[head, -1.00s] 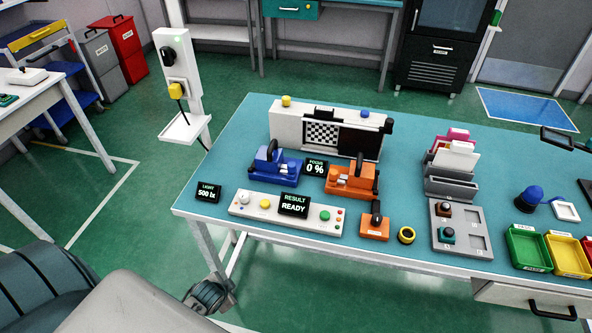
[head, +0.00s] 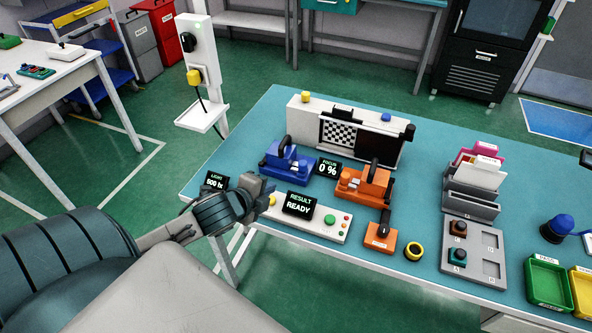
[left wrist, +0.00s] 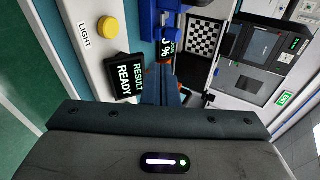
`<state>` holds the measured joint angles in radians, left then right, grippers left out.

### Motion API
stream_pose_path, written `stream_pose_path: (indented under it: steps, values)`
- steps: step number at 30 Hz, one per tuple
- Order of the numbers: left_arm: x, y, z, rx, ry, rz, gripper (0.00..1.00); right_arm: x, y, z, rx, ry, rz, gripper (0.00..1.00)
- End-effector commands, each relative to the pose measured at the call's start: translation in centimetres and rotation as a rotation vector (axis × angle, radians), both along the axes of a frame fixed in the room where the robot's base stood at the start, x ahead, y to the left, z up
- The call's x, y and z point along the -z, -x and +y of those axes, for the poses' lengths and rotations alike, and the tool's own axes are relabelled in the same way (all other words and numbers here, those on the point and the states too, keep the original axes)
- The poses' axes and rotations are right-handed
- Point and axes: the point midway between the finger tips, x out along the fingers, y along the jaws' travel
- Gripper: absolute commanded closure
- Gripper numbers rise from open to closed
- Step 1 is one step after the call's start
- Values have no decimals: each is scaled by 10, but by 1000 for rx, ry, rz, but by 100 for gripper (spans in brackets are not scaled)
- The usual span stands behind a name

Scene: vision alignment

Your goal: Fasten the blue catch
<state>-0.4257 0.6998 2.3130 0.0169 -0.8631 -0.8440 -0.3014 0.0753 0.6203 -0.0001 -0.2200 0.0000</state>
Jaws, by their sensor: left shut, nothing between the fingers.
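The blue catch (head: 289,162) is a blue block with a black lever. It stands on the teal table in front of the left part of the white test unit. Its lever sticks up at its left end. Part of the blue body also shows at the top of the left wrist view (left wrist: 147,20). My left gripper (head: 262,187) is shut and empty. It hovers over the left end of the control panel, in front of the catch and apart from it. My right gripper is not in view.
An orange fixture (head: 366,184) stands right of the blue one, with the focus display (head: 328,168) between them. The control panel (head: 318,229) carries the result display (head: 299,203). The light display (head: 214,181) is partly behind my left arm. The white unit (head: 303,122) stands behind.

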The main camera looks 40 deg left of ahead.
Motion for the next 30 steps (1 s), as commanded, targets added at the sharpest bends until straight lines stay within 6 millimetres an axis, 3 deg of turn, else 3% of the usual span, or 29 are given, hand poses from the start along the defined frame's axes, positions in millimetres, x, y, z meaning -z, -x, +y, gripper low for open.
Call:
stream_pose_path:
  steps: [14,20,30]
  values:
    - [3,-7,1,-1,-1,-2,100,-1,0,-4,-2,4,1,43]
    - [16,-33,3,-3,3,-4,100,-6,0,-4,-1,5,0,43]
    - [47,-94,7,-1,1,-2,100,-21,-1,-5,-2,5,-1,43]
